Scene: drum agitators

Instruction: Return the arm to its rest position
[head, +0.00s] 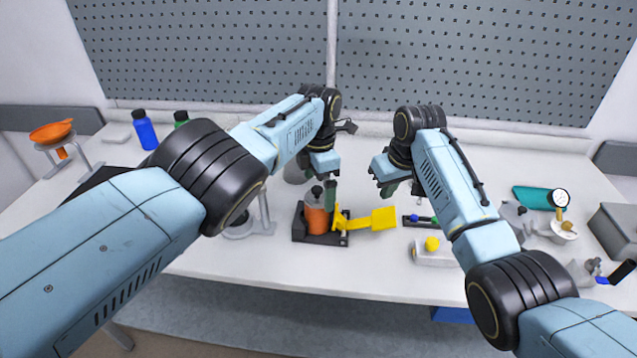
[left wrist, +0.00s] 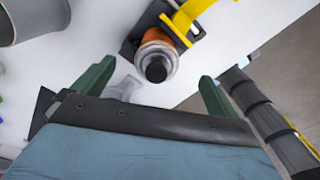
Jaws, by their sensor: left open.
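My left gripper (head: 331,190) hangs over the middle of the table, fingers downward, beside and above the orange drum (head: 316,218). In the left wrist view its green fingers (left wrist: 155,88) are spread with nothing held between them. The drum's grey top and black cap (left wrist: 156,66) show beyond the fingertips there. The drum stands upright on a black base (head: 300,235) with a yellow paddle-like part (head: 372,219) at its right side. My right gripper (head: 389,184) is over the table to the right of the drum; its jaw opening is not clear.
A stand (head: 265,215) is left of the drum. An orange dish (head: 51,131) and blue bottle (head: 145,130) are at the far left. A white block with a yellow knob (head: 432,244), a dial gauge (head: 559,199) and a grey box (head: 615,235) are at right. A pegboard (head: 480,60) closes the back.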

